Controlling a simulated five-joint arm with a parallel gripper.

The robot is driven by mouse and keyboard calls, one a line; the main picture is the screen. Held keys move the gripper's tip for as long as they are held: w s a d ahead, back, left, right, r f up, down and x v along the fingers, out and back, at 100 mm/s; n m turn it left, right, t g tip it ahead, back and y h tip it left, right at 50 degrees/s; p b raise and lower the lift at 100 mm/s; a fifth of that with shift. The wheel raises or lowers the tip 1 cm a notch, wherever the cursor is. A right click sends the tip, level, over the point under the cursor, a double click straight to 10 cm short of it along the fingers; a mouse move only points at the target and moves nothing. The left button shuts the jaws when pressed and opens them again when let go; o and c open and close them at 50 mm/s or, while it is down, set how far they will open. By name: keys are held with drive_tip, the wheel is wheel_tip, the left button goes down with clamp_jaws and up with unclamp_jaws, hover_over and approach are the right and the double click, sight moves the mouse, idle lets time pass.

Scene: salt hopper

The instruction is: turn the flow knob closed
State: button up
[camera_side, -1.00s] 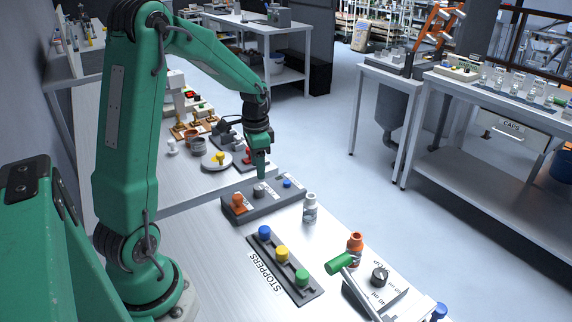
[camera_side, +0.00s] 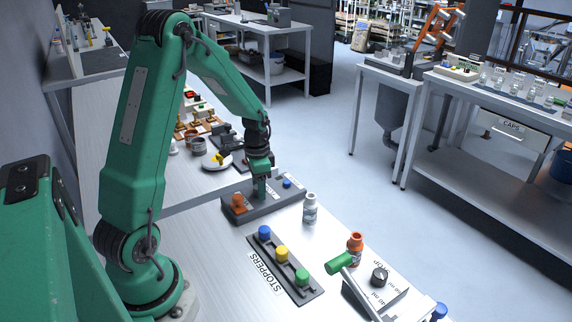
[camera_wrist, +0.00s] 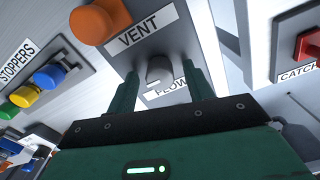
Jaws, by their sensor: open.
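My gripper (camera_wrist: 160,80) is open, with one green finger on each side of the knob. I cannot tell whether either finger touches it. In the side view my gripper (camera_side: 261,192) is low over the middle of the panel and hides the knob. The pointing direction of the knob is not clear.
An orange knob (camera_side: 238,202) by the VENT label (camera_wrist: 142,36) is close to my gripper on the left, and a blue knob (camera_side: 287,184) is on the right. A white bottle (camera_side: 310,208) and the stopper rack (camera_side: 262,257) stand in front. A red catch (camera_wrist: 309,46) is nearby.

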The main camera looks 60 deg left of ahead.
drive_tip(key=c, duration=1)
drive_tip(key=shift+n, duration=0.4)
drive_tip(key=n, duration=0.8)
drive_tip(key=shift+n, duration=0.4)
drive_tip(key=n, duration=0.4)
drive_tip(key=shift+r+n, duration=0.1)
drive_tip(key=shift+n, duration=2.1)
